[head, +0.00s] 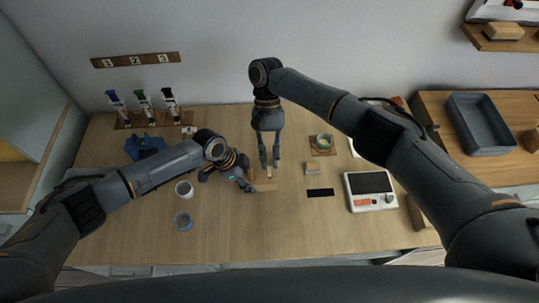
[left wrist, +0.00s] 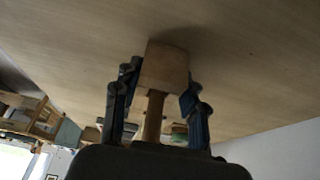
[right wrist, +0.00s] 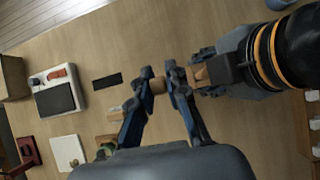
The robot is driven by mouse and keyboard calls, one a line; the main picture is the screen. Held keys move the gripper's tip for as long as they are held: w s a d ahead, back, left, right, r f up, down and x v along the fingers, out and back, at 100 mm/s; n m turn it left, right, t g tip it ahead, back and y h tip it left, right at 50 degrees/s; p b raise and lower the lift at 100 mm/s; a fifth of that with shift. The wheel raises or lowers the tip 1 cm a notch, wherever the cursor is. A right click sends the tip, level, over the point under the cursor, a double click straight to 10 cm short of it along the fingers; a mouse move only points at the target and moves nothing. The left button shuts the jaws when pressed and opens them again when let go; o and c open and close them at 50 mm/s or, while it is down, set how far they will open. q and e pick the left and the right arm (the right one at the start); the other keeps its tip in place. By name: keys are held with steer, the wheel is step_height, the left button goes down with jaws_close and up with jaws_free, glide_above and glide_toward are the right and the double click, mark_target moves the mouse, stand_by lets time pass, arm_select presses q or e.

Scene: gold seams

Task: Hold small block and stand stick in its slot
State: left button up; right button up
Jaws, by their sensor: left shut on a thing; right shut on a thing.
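The small wooden block (left wrist: 165,68) is between my left gripper's fingertips (left wrist: 160,85), close to the tabletop. It also shows in the right wrist view (right wrist: 199,74). My left gripper (head: 250,182) is low over the table and shut on it. My right gripper (head: 269,165) points down from above, shut on the stick (head: 269,173). The stick's end shows between the right fingers in the right wrist view (right wrist: 158,86). In the left wrist view a brown shaft (left wrist: 153,115) lines up with the block. I cannot tell whether the stick is inside the slot; the joint is hidden.
A tan strip (head: 266,187) lies beside the grippers. A black strip (head: 320,192), a small light block (head: 312,168) and a scale (head: 371,191) are to the right. Two cups (head: 184,189) (head: 182,221) stand to the left. The table's front middle is clear.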

steer(key=shift+f, duration=2.5)
stand_by(1.6)
steer(key=o, duration=0.8)
steer(key=shift+o, duration=0.2)
steer(key=shift+w+r, duration=0.1)
steer(key=shift+v, duration=2.4)
steer(key=shift+r, duration=0.1)
step_height(320, 180, up, 10)
glide_above(269, 166)
steer(key=w, duration=0.4)
steer(key=shift+s+d, duration=0.1)
steer(key=shift+s, duration=0.15)
